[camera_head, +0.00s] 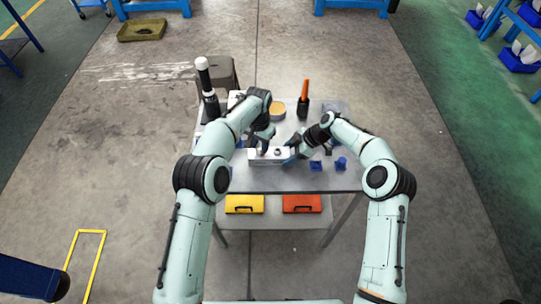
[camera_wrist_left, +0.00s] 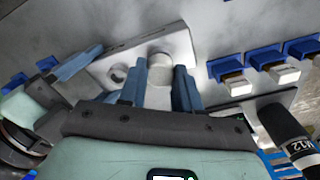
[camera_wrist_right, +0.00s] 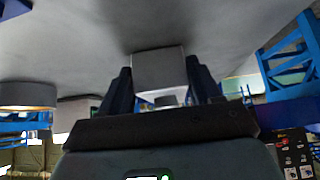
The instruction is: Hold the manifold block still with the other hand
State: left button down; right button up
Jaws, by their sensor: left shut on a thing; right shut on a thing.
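The manifold block (camera_head: 268,158) is a pale block on the table near its front edge. In the left wrist view the block (camera_wrist_left: 120,50) shows an open round hole and a pale cylindrical piece (camera_wrist_left: 160,70) at another spot. My left gripper (camera_head: 263,144) is over the block; its fingers (camera_wrist_left: 160,90) are shut on the cylindrical piece, which stands at the block's surface. How deep it sits is hidden. My right gripper (camera_head: 294,150) is at the block's right end. In the right wrist view its fingers (camera_wrist_right: 160,85) are shut on the block (camera_wrist_right: 158,65).
Blue holders with metal pieces (camera_wrist_left: 235,80) stand close by the left gripper. Small blue parts (camera_head: 340,163) lie right of the block. A dark tool with an orange top (camera_head: 304,95) and a yellow round item (camera_head: 277,110) stand behind. Yellow (camera_head: 244,204) and red (camera_head: 302,204) cases sit below.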

pick_arm(q)
jog(key=shift+r, duration=0.15)
jog(key=n, duration=0.3)
jog(key=shift+n, duration=1.1)
jog(key=shift+r, duration=0.1)
jog(key=shift+n, duration=2.6)
